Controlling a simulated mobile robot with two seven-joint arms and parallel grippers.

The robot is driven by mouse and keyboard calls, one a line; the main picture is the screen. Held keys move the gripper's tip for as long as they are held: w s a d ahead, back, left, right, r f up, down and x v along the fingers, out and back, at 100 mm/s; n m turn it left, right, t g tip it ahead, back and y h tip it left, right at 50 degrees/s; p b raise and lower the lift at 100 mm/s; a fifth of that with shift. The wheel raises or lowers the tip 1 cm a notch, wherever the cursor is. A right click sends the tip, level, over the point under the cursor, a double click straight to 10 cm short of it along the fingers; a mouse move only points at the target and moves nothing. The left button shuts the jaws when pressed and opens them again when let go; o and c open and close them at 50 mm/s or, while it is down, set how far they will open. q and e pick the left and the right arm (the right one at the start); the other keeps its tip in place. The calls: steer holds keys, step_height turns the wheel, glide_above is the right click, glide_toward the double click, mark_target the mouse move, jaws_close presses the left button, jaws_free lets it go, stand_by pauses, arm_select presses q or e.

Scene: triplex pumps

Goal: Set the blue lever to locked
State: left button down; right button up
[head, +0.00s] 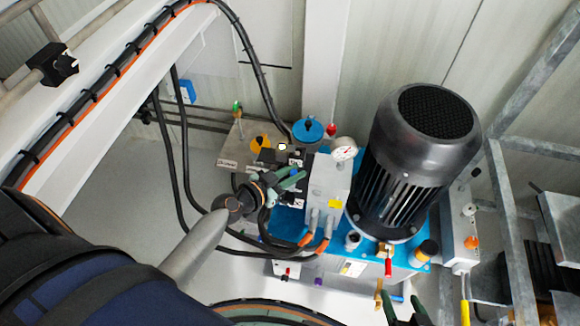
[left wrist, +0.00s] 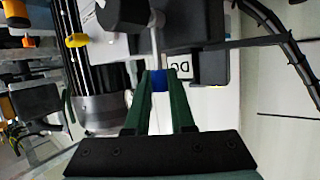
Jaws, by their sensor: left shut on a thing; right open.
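The blue lever (left wrist: 158,82) shows as a small blue piece between the green fingertips in the left wrist view. A grey rod runs up from it to a dark block. My left gripper (left wrist: 159,80) is shut on the lever. In the head view my left gripper (head: 288,180) reaches the valve block of the pump unit, and a bit of the blue lever (head: 294,173) shows at its fingers. Most of the lever is hidden by the fingers. My right gripper (head: 404,307) is at the bottom edge of the head view, open and empty.
A large black motor (head: 424,130) stands right of the valve block. A pressure gauge (head: 344,149), a red knob (head: 331,130) and black hoses (head: 181,150) are close by. A grey metal frame (head: 510,215) stands at the right. A label (left wrist: 181,67) sits beside the lever.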

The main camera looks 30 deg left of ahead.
arm_select(q)
steer(key=shift+d, duration=0.15)
stand_by(0.4)
steer(key=c, duration=1.1)
jaws_free()
steer(key=shift+o, duration=0.2)
steer(key=shift+s, duration=0.1)
steer(key=v, duration=1.2)
steer(key=shift+s+r, duration=0.15)
